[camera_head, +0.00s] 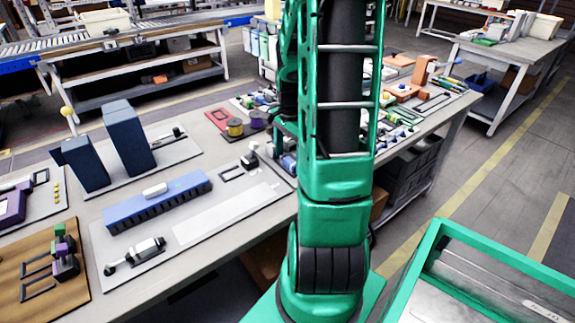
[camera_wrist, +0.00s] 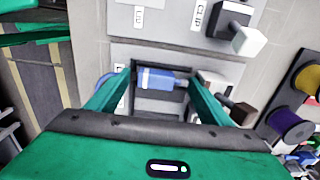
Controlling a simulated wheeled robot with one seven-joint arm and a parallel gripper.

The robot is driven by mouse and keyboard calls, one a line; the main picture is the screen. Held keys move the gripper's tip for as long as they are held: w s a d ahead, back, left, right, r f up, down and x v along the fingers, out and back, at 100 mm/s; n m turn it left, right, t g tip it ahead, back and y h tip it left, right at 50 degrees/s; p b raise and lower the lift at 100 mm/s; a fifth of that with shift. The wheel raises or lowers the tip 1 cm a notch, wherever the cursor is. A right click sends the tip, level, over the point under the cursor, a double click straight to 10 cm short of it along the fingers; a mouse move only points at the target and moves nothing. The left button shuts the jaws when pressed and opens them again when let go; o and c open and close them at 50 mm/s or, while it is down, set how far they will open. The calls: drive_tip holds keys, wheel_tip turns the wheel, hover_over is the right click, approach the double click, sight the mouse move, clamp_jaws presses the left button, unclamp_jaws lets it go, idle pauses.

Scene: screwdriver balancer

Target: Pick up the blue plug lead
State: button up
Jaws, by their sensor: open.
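The blue plug lead (camera_wrist: 157,78), a short blue body with pale ends, lies across a dark recess in a light board in the wrist view. My gripper (camera_wrist: 161,66) is open, with one green finger to the left of the plug and one to the right. The fingers reach down around it; I cannot tell whether either touches it.
A black block with a white end (camera_wrist: 236,27) sits by a "CLIP" label. A white and dark brown piece (camera_wrist: 226,97) lies close beside the right finger. A purple spool (camera_wrist: 289,130) is further right. A long blue rack (camera_head: 158,200) stands on the bench left of my arm.

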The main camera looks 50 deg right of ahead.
drive_tip(key=shift+f, duration=0.1)
drive_tip(key=c, duration=1.1)
drive_tip(key=shift+o, duration=0.2)
